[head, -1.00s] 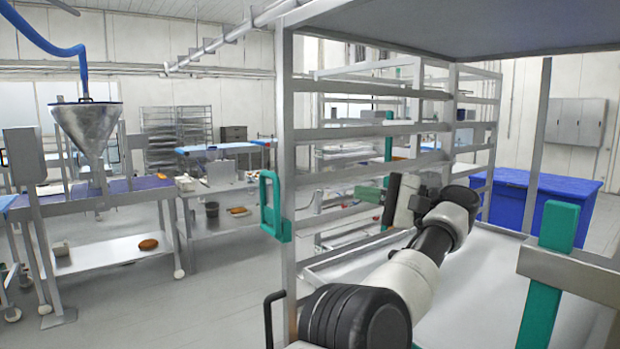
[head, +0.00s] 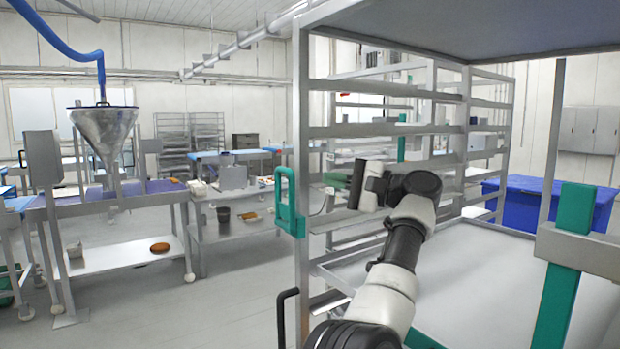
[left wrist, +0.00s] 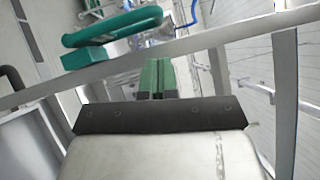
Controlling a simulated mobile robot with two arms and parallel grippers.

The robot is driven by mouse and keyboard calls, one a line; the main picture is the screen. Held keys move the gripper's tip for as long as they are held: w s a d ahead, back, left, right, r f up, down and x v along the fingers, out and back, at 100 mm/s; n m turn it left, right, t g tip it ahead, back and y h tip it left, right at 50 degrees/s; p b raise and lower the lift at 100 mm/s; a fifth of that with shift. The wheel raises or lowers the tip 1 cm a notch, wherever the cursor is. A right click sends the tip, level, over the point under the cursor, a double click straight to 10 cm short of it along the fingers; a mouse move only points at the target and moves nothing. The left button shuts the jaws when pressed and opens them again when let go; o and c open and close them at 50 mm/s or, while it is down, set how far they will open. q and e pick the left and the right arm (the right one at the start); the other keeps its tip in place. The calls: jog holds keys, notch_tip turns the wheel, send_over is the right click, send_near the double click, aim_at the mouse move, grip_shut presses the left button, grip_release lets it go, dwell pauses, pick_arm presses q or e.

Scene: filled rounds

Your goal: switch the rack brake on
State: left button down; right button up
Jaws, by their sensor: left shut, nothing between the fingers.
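The grey metal rack (head: 301,120) stands close in front of me. A green handle (head: 289,202) sits on its near upright post, and it also shows in the left wrist view (left wrist: 110,28). My left gripper (head: 336,180) is inside the rack's frame, to the right of that post and handle. Its green fingers are together and empty in the left wrist view (left wrist: 157,78), apart from the handle. I cannot make out a brake or tell its setting. My right gripper is not in view.
A black bar handle (head: 287,318) is low on the rack's left side. A blue bin (head: 545,203) stands behind to the right. A steel funnel (head: 104,135) and worktables are at left. The floor (head: 215,290) between them and the rack is clear.

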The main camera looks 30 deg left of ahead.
pick_arm(q)
jog(key=s+a, duration=0.1)
jog(key=s+a+r, duration=0.1)
jog(key=s+a, duration=0.1)
jog(key=shift+s+a+p, duration=0.25)
jog(key=shift+p, duration=0.15)
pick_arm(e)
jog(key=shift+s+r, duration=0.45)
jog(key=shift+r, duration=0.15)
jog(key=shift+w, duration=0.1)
